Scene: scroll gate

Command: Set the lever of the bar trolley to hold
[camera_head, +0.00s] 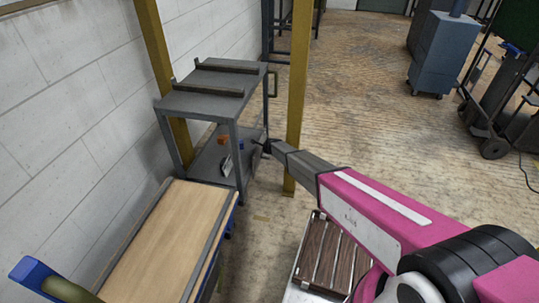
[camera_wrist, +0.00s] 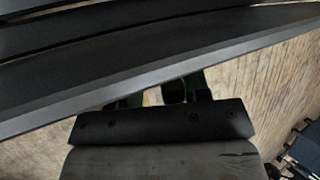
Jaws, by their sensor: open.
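The bar trolley, a grey metal two-level cart (camera_head: 205,103) with two dark bars across its top, stands against the left wall in the head view. I cannot pick out its lever for certain; a small orange part (camera_head: 222,140) and a pale upright piece (camera_head: 227,165) show at its lower level. My gripper (camera_head: 264,146) is at the cart's near right side, below its top; its fingertips are small and dark there. In the wrist view, a dark metal edge crosses in front of my open gripper (camera_wrist: 160,98) and partly hides the fingers. I see nothing between them.
A yellow post (camera_head: 298,90) stands close to the right of the cart, near my arm. A wood-topped cart (camera_head: 150,245) is at the near left, and a slatted wooden thing (camera_head: 328,252) lies below my arm. Open floor (camera_head: 370,110) stretches behind and right.

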